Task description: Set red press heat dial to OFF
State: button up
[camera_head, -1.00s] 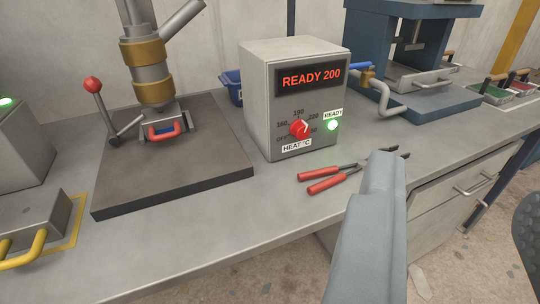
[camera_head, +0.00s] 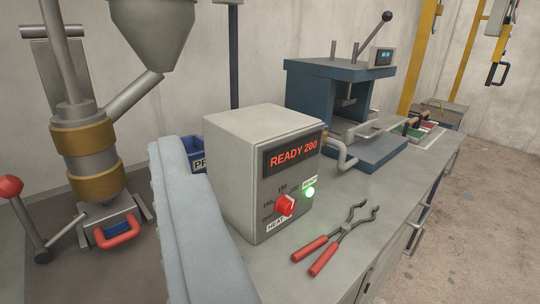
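The heat dial (camera_head: 285,206) is a red knob on the front of a pale grey control box (camera_head: 235,180) in the middle of the head view. Small numbers ring the dial, and a HEAT label sits below it, partly hard to read. The exact direction of its pointer is too small to tell. The display (camera_head: 292,154) above reads READY 200 in red. A green lamp (camera_head: 310,192) glows right of the dial. My gripper's fingers do not show.
Red-handled tongs (camera_head: 335,240) lie on the bench right of the box. A blue press (camera_head: 340,95) stands behind. A metal column with brass bands (camera_head: 90,160), a red-knobbed lever (camera_head: 20,205) and a red handle (camera_head: 118,232) are at left. A blue bin (camera_head: 192,150) sits behind the box.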

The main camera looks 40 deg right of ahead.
aim_at(291, 209)
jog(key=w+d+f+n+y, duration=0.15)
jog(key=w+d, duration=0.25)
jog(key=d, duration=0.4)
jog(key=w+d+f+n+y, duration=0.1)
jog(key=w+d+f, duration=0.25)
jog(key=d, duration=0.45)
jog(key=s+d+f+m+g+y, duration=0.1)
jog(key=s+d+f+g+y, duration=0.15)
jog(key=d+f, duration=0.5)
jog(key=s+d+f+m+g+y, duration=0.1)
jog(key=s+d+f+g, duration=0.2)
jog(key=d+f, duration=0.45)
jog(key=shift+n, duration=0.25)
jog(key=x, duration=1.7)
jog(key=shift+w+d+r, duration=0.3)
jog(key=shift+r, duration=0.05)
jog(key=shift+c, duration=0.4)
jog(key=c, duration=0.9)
